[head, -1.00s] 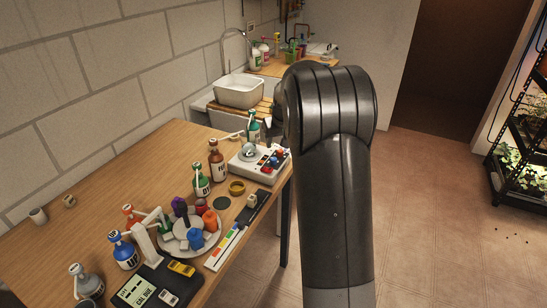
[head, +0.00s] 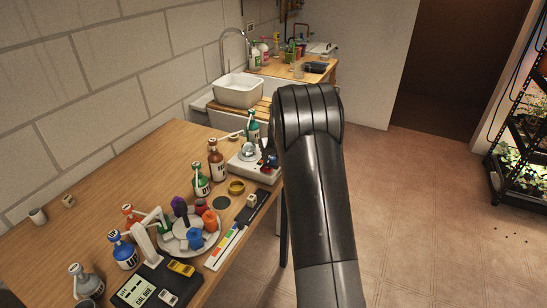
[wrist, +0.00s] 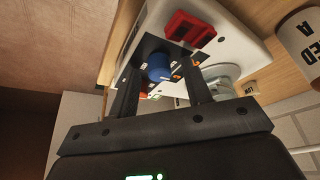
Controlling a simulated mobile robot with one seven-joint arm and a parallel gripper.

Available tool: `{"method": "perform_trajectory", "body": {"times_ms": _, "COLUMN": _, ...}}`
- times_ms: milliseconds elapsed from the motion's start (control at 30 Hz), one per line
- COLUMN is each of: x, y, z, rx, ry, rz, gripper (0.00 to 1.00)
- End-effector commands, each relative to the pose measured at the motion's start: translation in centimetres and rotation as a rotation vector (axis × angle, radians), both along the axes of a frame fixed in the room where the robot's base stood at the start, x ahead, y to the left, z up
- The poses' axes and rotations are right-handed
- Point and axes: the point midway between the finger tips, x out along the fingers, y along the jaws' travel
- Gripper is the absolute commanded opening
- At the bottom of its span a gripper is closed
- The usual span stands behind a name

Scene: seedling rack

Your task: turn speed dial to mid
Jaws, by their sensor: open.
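The speed dial is a round blue knob (wrist: 159,67) on a dark panel of a white device, shown in the wrist view. My gripper (wrist: 161,78) is open, with its two dark fingers on either side of the knob. I cannot tell whether they touch it. The white device (head: 238,167) stands at the far right end of the bench in the head view, with a glass vessel (head: 248,149) on it. My arm hides its right part. A red switch (wrist: 190,28) sits beside the dial in the wrist view.
Dispenser bottles (head: 217,160) stand close to the device on the wooden bench (head: 100,200). A round tray of coloured pieces (head: 178,245) is nearer the front. A bottle marked A (wrist: 303,40) is beside the device in the wrist view.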

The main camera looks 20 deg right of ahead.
Motion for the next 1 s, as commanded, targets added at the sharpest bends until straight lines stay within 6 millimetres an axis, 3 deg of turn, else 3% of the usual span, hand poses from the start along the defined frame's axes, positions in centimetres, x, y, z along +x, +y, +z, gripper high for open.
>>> {"method": "perform_trajectory", "body": {"times_ms": 167, "x": 0.00, "y": 0.00, "z": 0.02, "rx": 0.000, "ry": 0.000, "rz": 0.000, "gripper": 0.43}}
{"method": "perform_trajectory", "body": {"times_ms": 700, "x": -0.02, "y": 0.00, "z": 0.04, "rx": 0.000, "ry": 0.000, "rz": 0.000, "gripper": 0.00}}
{"method": "perform_trajectory", "body": {"times_ms": 1000, "x": 0.02, "y": 0.18, "z": 0.03, "rx": 0.001, "ry": 0.000, "rz": -0.041, "gripper": 0.00}}
